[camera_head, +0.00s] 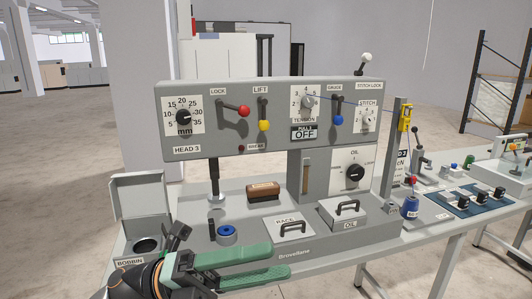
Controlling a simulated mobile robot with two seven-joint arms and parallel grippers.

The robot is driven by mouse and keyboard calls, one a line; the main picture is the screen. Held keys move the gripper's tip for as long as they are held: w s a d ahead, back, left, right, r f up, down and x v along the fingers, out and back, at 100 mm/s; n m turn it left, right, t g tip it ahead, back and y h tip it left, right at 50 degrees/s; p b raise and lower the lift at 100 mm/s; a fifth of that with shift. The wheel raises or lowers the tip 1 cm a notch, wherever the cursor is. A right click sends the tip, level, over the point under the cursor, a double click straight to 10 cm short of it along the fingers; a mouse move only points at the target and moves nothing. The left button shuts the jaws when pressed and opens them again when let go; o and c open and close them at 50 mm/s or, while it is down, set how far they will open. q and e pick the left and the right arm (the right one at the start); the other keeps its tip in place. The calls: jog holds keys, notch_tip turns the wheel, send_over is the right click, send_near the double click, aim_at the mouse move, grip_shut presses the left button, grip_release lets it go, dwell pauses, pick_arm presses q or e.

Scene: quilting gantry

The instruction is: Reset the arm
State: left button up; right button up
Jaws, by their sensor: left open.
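My left gripper (279,260) comes in from the bottom left, with green fingers pointing right. Its fingers are parted and nothing shows between them. It is in front of the grey quilting machine head (222,150), low near the front edge of its base. A red-knobbed LOCK lever (243,111) points right. The white-knobbed STITCH LOCK lever (366,58) stands up on top. My right gripper is out of view.
An open BOBBIN box (140,199) stands at the left. A blue spool (226,231), a brown-topped block (263,190), and the RACE (288,229) and OIL (344,213) covers sit on the base. More controls (465,202) and a bench run right.

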pick_arm(q)
jog(key=w+a+f+n+t+y+p, duration=0.1)
jog(key=w+a+f+n+t+y, duration=0.2)
jog(key=f+n+t, duration=0.35)
jog(key=w+a+f+n+t+y+p, duration=0.1)
jog(key=w+a+f+n+t+y, duration=0.15)
jog(key=n+t, duration=0.7)
jog(key=w+a+f+n+t+y+p, duration=0.15)
jog(key=w+f+n+t+y, duration=0.3)
jog(key=n, duration=0.65)
jog(key=s+a+f+n+g+y, duration=0.1)
jog(key=s+a+f+n+y, duration=0.25)
jog(key=f, duration=0.55)
jog(key=s+a+f+n+g+y, duration=0.25)
jog(key=f+n+y, duration=0.2)
jog(key=f, duration=0.45)
jog(key=s+a+f+n+g+y+p, duration=0.1)
jog(key=s+a+f+n+g, duration=0.2)
jog(key=s+f, duration=0.8)
jog(key=s+n+g, duration=0.1)
jog(key=s+g, duration=0.1)
jog(key=shift+s+f+y+p, duration=0.3)
jog(key=shift+s+f+y, duration=0.05)
jog(key=shift+f+y, duration=0.05)
jog(key=shift+c, duration=0.3)
